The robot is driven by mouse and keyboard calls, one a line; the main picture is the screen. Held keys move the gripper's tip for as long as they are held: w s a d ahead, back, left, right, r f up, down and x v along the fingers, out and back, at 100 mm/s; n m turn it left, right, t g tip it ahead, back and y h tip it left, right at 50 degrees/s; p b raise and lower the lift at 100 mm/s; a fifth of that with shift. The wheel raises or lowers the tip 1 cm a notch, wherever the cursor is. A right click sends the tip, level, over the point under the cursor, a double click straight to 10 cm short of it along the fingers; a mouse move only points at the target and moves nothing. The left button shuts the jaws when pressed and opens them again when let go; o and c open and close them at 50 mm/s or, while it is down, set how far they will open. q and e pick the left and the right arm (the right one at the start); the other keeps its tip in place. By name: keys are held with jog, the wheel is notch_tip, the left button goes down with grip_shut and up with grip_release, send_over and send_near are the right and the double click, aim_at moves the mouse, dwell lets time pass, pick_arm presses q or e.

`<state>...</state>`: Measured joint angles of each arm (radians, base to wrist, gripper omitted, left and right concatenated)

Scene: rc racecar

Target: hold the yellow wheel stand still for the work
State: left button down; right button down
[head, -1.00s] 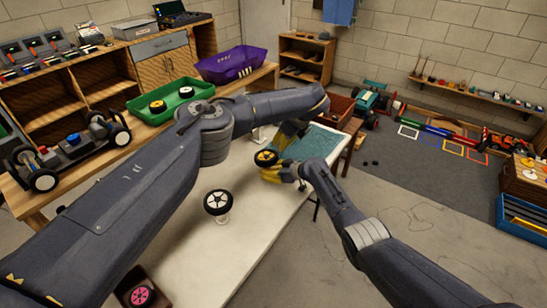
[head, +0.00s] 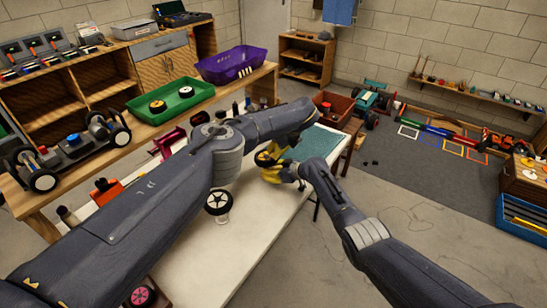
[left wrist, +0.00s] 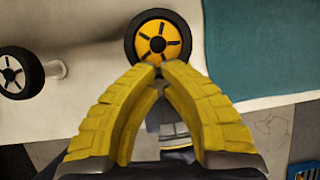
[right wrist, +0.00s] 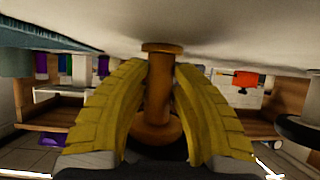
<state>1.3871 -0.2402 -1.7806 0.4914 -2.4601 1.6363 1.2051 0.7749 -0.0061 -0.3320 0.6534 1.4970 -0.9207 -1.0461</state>
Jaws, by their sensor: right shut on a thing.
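The yellow wheel stand shows in the right wrist view as an orange-yellow post (right wrist: 160,85) with its foot against the white table. My right gripper (right wrist: 160,66) is shut on this post, one yellow finger on each side. In the head view my right gripper (head: 283,174) is low at the wheel. The black-tyred wheel with a yellow hub (left wrist: 158,42) is just beyond my left gripper's fingertips (left wrist: 160,66), which come together at its rim; contact is unclear. In the head view the left gripper partly covers the wheel (head: 264,158).
A teal mat (head: 316,143) lies at the table's far end. A pink wheel (head: 140,297) is at the near left. A green tray (head: 180,100) and a purple bin (head: 236,64) stand on the bench.

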pick_arm(q)
jog(key=shift+w+a+f, duration=0.1)
jog(key=shift+a+f, duration=0.1)
jog(key=shift+f, duration=0.3)
jog(key=shift+s+d+r, duration=0.25)
jog(key=shift+s+d, duration=0.25)
jog(key=shift+d, duration=0.1)
jog(key=shift+s+d+r, duration=0.25)
jog(key=shift+s+d, duration=0.25)
jog(key=shift+d, duration=0.05)
jog(key=shift+r, duration=0.1)
jog(key=v, duration=1.2)
